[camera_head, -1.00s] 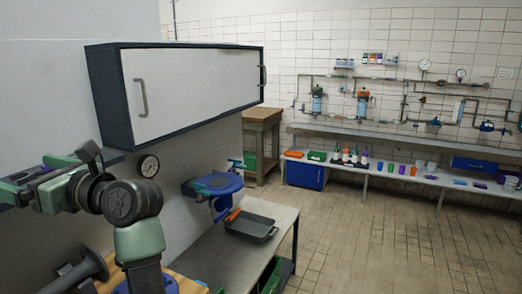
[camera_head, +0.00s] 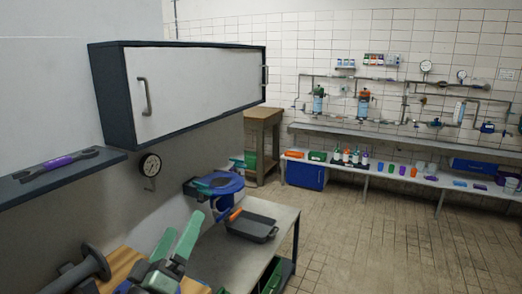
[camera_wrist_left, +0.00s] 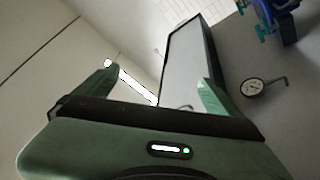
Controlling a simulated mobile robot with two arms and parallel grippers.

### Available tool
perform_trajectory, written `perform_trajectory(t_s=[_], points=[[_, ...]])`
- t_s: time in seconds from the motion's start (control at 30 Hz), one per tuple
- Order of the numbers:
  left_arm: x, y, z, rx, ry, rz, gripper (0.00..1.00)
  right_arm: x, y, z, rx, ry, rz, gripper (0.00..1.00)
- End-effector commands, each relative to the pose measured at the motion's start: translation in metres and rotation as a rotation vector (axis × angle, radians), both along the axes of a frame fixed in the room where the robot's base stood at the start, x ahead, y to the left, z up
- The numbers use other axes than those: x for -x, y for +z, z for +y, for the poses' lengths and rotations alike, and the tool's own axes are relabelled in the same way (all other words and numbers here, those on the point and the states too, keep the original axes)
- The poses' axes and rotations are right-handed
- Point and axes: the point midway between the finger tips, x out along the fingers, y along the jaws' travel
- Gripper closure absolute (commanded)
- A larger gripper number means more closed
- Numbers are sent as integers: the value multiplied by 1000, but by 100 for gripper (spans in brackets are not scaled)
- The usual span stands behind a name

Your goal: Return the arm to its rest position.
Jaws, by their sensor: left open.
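My left gripper (camera_head: 174,236) is low in the head view, its two green fingers spread and pointing up, with nothing between them. In the left wrist view its fingers (camera_wrist_left: 157,85) stand apart and empty, facing the wall cabinet (camera_wrist_left: 188,62). The gripper is below the cabinet (camera_head: 195,85) and in front of the workbench, apart from both. My right gripper shows in neither view.
A purple-handled tool (camera_head: 58,165) lies on the dark shelf (camera_head: 95,170) at left. A gauge (camera_head: 150,165) hangs on the wall. A grey tray (camera_head: 252,227) and a blue vise-like device (camera_head: 218,184) are on the bench beyond. The tiled floor at right is clear.

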Motion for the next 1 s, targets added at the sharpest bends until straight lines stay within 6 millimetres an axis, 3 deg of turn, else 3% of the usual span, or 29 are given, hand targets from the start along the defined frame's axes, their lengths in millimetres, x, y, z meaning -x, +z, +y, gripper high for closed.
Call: perform_trajectory(t_s=[0.03,0.2,0.3,0.4,0.6,0.87,1.0], points=[[8,-39,-11,-108,-22,111,3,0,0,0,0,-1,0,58],[54,-160,-26,-438,-97,465,3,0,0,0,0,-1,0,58],[96,-221,-20,-605,-141,668,3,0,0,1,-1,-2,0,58],[138,-265,-10,-735,-179,839,3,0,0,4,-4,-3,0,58],[210,-315,15,-910,-236,1094,3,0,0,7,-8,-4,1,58],[290,-345,46,-1066,-295,1355,3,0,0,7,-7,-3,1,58],[275,-386,42,-1060,-303,1359,3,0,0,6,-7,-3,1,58]])
